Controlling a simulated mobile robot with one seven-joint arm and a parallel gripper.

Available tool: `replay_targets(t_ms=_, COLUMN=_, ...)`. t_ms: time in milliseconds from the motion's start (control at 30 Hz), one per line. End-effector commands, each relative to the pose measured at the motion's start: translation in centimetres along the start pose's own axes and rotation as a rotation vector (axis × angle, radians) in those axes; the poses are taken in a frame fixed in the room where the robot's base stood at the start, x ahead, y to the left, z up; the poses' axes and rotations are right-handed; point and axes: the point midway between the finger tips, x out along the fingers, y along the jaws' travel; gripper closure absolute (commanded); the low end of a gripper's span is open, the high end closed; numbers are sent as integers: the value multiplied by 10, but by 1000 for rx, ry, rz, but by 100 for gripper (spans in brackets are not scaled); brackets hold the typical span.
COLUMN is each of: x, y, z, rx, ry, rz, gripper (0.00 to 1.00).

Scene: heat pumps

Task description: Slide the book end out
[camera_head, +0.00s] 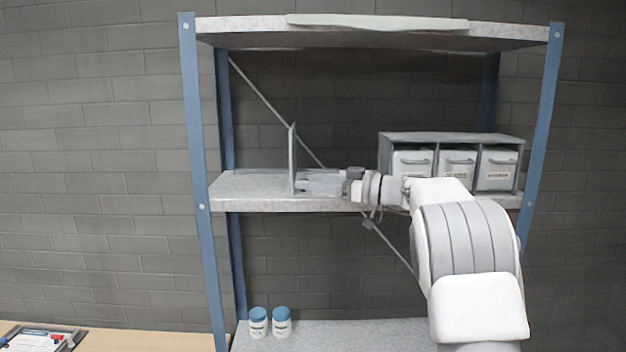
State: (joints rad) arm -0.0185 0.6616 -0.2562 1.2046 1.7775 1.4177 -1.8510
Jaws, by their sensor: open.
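The book end (292,155) is a thin grey upright plate on the middle shelf (240,187), left of the shelf's centre. It stands near the shelf's front edge. My gripper (303,183) is open and reaches in from the right, low beside the plate. Its fingertips are close to the lower right side of the plate. I cannot tell whether they touch it. The book end's foot is not clear behind my gripper.
A grey unit with three white drawers (457,163) stands on the same shelf at the right. Blue posts (203,190) frame the rack. A long pale item (376,22) lies on the top shelf. Two blue-lidded jars (281,322) stand below. The shelf left of the plate is clear.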

Motion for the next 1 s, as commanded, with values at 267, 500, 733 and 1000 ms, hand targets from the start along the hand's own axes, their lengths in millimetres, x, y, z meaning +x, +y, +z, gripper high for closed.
replay_targets(t_ms=267, x=0, y=0, z=0, rx=0, ry=0, rz=0, gripper=54)
replay_targets(t_ms=500, x=0, y=0, z=0, rx=0, ry=0, rz=0, gripper=97)
replay_targets(t_ms=733, x=0, y=0, z=0, rx=0, ry=0, rz=0, gripper=100)
replay_targets(t_ms=1000, x=0, y=0, z=0, rx=0, ry=0, rz=0, gripper=100)
